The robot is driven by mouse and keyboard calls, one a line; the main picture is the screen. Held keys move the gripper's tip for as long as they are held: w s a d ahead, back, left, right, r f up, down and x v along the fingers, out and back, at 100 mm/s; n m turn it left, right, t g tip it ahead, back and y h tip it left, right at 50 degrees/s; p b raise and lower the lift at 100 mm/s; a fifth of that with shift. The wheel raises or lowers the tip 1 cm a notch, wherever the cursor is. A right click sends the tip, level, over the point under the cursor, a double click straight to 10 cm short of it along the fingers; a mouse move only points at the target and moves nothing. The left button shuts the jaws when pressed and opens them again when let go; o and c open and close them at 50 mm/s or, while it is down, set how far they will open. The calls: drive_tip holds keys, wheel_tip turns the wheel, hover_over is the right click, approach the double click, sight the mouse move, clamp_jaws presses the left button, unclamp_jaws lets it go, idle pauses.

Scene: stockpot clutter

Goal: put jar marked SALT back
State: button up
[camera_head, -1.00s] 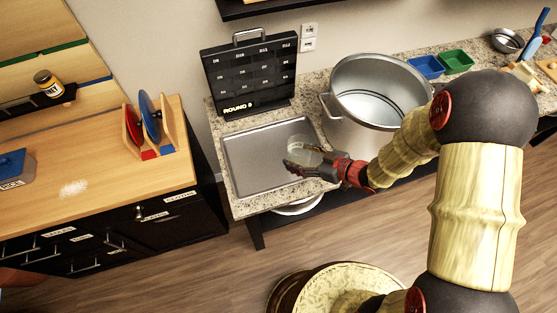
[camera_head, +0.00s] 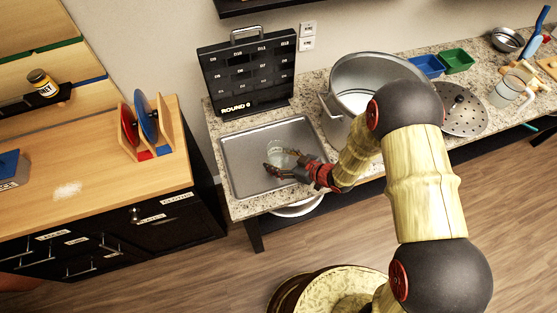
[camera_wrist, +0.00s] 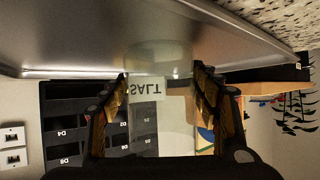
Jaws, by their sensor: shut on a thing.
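The jar marked SALT (camera_head: 281,155) is a clear glass jar. My gripper (camera_head: 287,163) is shut around it over the metal tray (camera_head: 240,180). In the wrist view the jar (camera_wrist: 160,58) sits between the two fingers of my gripper (camera_wrist: 160,80), and its white SALT label (camera_wrist: 146,90) reads upside down, as does the rest of that view. The jar's base is near the tray surface; I cannot tell whether it touches.
A stockpot (camera_head: 338,105) stands right of the tray. A black numbered rack (camera_head: 248,75) stands behind it. A perforated lid (camera_head: 462,112) and glass jug (camera_head: 510,90) are farther right. A wooden counter (camera_head: 100,190) with a plate rack (camera_head: 148,125) is left.

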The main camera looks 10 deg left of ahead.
drive_tip(key=o, duration=1.4)
drive_tip(key=shift+r, duration=0.1)
drive_tip(key=shift+d+r, duration=0.15)
drive_tip(key=shift+d, duration=0.05)
drive_tip(key=p+v, duration=0.1)
drive_tip(key=v, duration=1)
drive_tip(key=shift+s+d+r+p, duration=0.1)
drive_tip(key=shift+s+d+p, duration=0.1)
drive_tip(key=shift+s+p, duration=0.1)
